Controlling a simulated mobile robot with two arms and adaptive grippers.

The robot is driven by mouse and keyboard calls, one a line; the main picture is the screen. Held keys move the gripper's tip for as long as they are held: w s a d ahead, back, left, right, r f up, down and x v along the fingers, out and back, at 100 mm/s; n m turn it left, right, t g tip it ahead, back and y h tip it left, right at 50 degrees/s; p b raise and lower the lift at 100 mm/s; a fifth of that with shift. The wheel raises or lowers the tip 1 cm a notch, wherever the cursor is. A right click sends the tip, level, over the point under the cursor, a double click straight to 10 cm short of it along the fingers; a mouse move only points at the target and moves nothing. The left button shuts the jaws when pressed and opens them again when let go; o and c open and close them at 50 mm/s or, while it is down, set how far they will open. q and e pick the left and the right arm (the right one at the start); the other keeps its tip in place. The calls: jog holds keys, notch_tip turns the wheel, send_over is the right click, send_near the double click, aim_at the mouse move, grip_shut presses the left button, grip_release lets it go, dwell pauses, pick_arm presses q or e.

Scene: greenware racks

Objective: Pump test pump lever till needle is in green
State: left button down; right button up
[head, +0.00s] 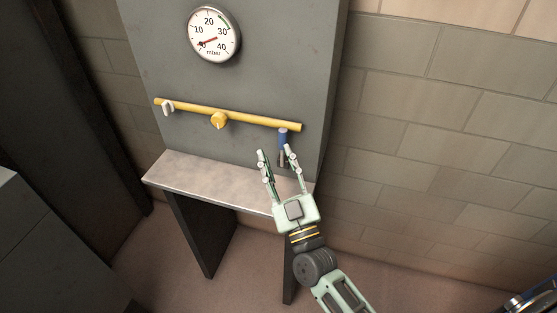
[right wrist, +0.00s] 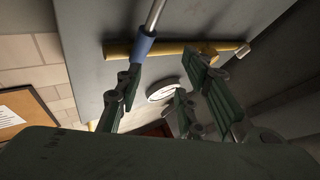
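The round gauge (head: 213,34) is on the grey panel. Its red needle points to the lower left, near the zero end, away from the green band at the upper right between 20 and 30. The pump lever (head: 283,137), a blue sleeve with a metal rod, is at the right end of the yellow bar; it also shows in the right wrist view (right wrist: 143,45). My right gripper (head: 275,153) is open just below and in front of the lever. In the right wrist view, one finger is close to the blue sleeve; contact is unclear. My left gripper is out of view.
The yellow bar (head: 250,119) carries a yellow knob (head: 219,121) at mid-length and a white clip (head: 168,107) at its left end. A grey shelf (head: 205,177) projects below. A brick wall (head: 440,130) stands at the right. A dark cabinet is at the lower left.

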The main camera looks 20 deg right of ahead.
jog(key=v, duration=1.2)
dwell(0.3)
